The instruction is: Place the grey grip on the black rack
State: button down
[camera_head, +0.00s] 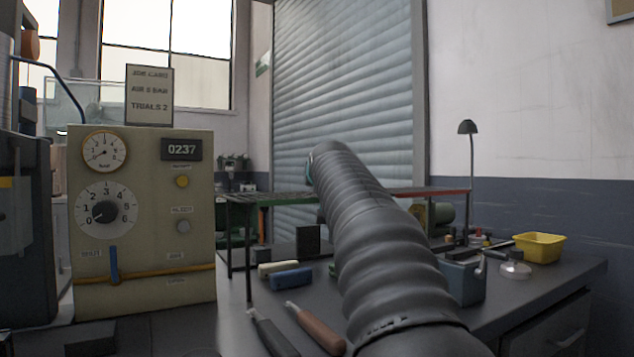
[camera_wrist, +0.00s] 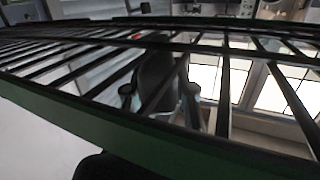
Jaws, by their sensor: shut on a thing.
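The black rack (camera_head: 262,197) stands on the bench in the head view, a raised grid on thin legs with green and red edges. My corrugated arm covers its middle. In the wrist view the rack's dark bars and green edge (camera_wrist: 62,102) cross the picture close up. My gripper is at the far end of my arm by the rack, hidden behind the arm in the head view. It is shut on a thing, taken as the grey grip. A dark rounded shape shows at the bottom of the wrist view; whether it is finger or grip is unclear.
On the bench lie a cream grip (camera_head: 278,267), a blue grip (camera_head: 291,279), a black-handled tool (camera_head: 272,332) and a brown-handled tool (camera_head: 318,328). A yellow bin (camera_head: 539,247), a blue-grey box (camera_head: 464,283) and a lamp (camera_head: 470,180) stand right. A gauge panel (camera_head: 145,225) stands left.

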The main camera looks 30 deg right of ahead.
jog(key=shift+f, duration=0.2)
jog(key=c, duration=1)
grip_release()
jog(key=shift+r, duration=0.1)
jog(key=shift+r, duration=0.25)
jog(key=b+v, duration=0.2)
jog(key=v, duration=1)
jog(key=shift+f, duration=0.15)
